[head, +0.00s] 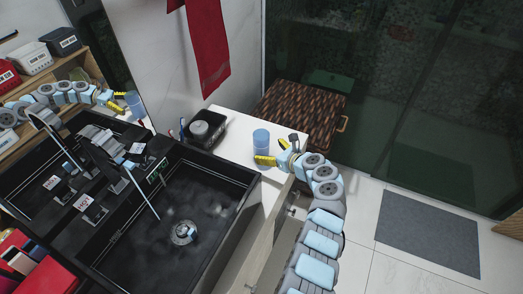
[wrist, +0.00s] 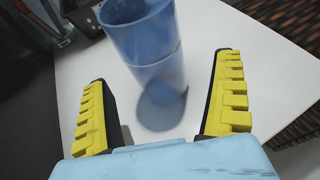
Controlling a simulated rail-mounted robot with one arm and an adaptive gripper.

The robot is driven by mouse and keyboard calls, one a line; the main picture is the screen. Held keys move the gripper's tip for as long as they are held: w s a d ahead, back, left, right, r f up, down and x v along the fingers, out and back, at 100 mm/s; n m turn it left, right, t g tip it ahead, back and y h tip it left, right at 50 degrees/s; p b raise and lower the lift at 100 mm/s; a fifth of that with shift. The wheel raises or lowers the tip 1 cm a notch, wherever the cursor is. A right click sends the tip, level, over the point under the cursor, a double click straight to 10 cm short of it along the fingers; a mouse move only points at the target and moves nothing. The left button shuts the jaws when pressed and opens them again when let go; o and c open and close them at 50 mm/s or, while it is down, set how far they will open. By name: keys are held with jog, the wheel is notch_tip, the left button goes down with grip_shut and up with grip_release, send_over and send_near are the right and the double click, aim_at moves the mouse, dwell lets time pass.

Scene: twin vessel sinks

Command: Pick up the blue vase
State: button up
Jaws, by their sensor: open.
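The blue vase (head: 261,140) is a light-blue cylinder standing upright on the white counter near its right end. The vase stands ahead of the gap.
A black sink (head: 185,215) fills the counter's left side. A black tray (head: 204,129) with a grey round item sits behind the vase to the left. A brown woven basket (head: 300,115) stands beyond the counter's end. The white counter (head: 236,152) around the vase is bare.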

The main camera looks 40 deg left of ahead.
aim_at(266, 152)
jog(key=a, duration=0.1)
jog(key=f+b, duration=0.1)
jog(key=a, duration=0.1)
jog(key=shift+s+a+f+b, duration=0.15)
jog(key=shift+a+f+b, duration=0.1)
jog(key=shift+a+b, duration=0.1)
jog(key=shift+b+x, duration=0.4)
jog(key=shift+x, duration=0.4)
jog(key=shift+r, duration=0.15)
jog(key=c, duration=1.3)
jog(key=shift+r, duration=0.1)
